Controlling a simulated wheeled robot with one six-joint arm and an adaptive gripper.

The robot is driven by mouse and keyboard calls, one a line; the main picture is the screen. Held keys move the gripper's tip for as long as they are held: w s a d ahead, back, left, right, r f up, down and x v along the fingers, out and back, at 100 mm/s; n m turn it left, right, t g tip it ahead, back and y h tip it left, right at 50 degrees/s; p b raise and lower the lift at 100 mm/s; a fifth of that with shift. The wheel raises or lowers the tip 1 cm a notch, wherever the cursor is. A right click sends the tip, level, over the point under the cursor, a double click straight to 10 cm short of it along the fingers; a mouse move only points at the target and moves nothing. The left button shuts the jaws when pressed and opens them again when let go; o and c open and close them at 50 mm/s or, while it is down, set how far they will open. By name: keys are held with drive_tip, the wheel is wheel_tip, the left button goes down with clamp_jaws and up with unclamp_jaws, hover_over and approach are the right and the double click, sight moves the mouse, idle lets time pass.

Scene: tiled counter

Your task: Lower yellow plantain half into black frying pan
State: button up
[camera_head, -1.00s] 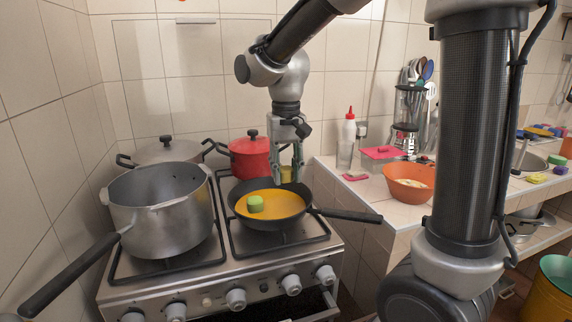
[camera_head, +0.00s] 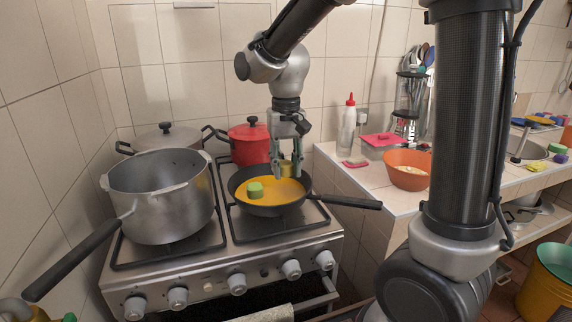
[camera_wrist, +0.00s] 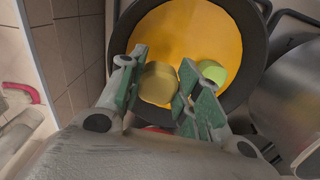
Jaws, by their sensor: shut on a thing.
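The black frying pan (camera_head: 270,208) sits on the right side of the stove, with orange-yellow contents inside and its handle pointing right. It fills the top of the wrist view (camera_wrist: 246,30). My gripper (camera_head: 287,172) points down over the back right part of the pan. Its fingers are shut on the yellow plantain half (camera_head: 286,169), a short yellow cylinder that also shows between the green finger pads in the wrist view (camera_wrist: 157,84). I cannot tell whether it touches the pan's contents. A green piece (camera_head: 255,188) lies in the pan to the left.
A large grey pot (camera_head: 160,205) with a long black handle stands left of the pan. A red pot (camera_head: 249,143) and a lidded grey pot (camera_head: 166,138) stand behind. An orange bowl (camera_head: 406,176) and a bottle (camera_head: 347,130) stand on the tiled counter.

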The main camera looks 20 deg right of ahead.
sight(286, 163)
drive_tip(key=shift+f, duration=0.1)
drive_tip(key=o, duration=1.1)
drive_tip(key=shift+c, duration=0.2)
wheel_tip(286, 163, up, 12)
drive_tip(key=s+d+f+n+t, duration=0.1)
drive_tip(key=s+d+f, duration=0.1)
drive_tip(key=s+d, duration=0.1)
drive_tip(key=s+d+f+t, duration=0.1)
drive_tip(key=s+d+f, duration=0.1)
drive_tip(key=s+d, duration=0.2)
drive_tip(key=s+d+f+n, duration=0.1)
drive_tip(key=s+d, duration=0.3)
drive_tip(key=s, duration=0.3)
drive_tip(key=shift+s+d+f+n+t, duration=0.2)
drive_tip(key=shift+f+n+t, duration=0.1)
drive_tip(key=shift+f+t, duration=0.1)
drive_tip(key=shift+m+t, duration=0.7)
drive_tip(key=s+d, duration=0.2)
drive_tip(key=s, duration=0.1)
drive_tip(key=s+d, duration=0.1)
drive_tip(key=shift+s+r, duration=0.2)
drive_tip(key=shift+s+d+r, duration=0.1)
drive_tip(key=shift+d+r, duration=0.1)
drive_tip(key=shift+d, duration=0.05)
